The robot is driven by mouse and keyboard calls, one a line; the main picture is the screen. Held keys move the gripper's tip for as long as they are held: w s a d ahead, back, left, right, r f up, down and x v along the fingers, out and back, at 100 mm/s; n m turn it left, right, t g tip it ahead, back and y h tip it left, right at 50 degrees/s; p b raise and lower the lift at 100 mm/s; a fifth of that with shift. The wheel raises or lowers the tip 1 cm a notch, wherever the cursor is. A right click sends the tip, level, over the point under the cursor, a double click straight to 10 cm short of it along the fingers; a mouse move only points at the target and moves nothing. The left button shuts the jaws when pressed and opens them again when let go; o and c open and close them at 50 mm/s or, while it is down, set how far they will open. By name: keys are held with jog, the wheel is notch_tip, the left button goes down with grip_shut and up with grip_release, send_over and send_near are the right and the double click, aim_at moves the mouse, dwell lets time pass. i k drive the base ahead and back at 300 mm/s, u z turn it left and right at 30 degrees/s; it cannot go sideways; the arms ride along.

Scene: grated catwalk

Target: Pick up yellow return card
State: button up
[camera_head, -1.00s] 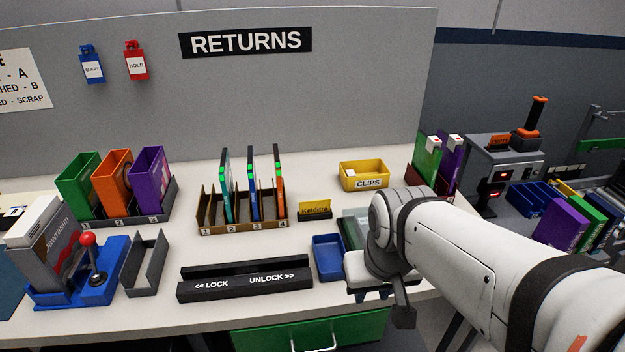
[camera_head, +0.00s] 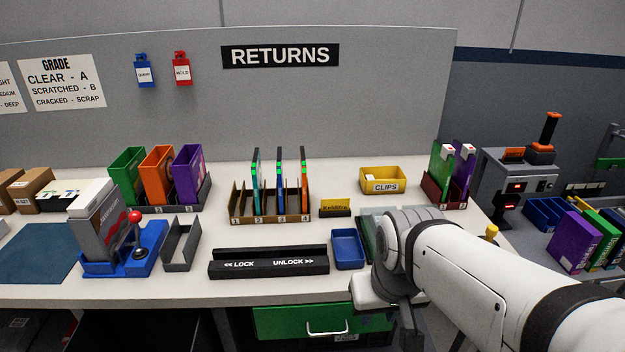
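A small yellow card (camera_head: 335,204) with dark lettering stands upright in a low black holder (camera_head: 335,213) on the bench. It is between the numbered brown rack and the yellow clips bin. My gripper (camera_head: 374,296) is at the bench's front edge, to the right of and nearer than the card, and apart from it. My own arm and wrist hide most of the gripper. Its fingers do not show clearly, so I cannot tell whether it is open or holds anything.
A blue tray (camera_head: 348,250) lies between my gripper and the card. The brown rack (camera_head: 270,216) holds several upright cases. The yellow clips bin (camera_head: 383,182) is behind and right of the card. A green drawer (camera_head: 290,324) is below the bench.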

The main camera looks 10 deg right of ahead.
aim_at(342, 203)
jog(key=i, duration=0.85)
jog(key=z, duration=0.05)
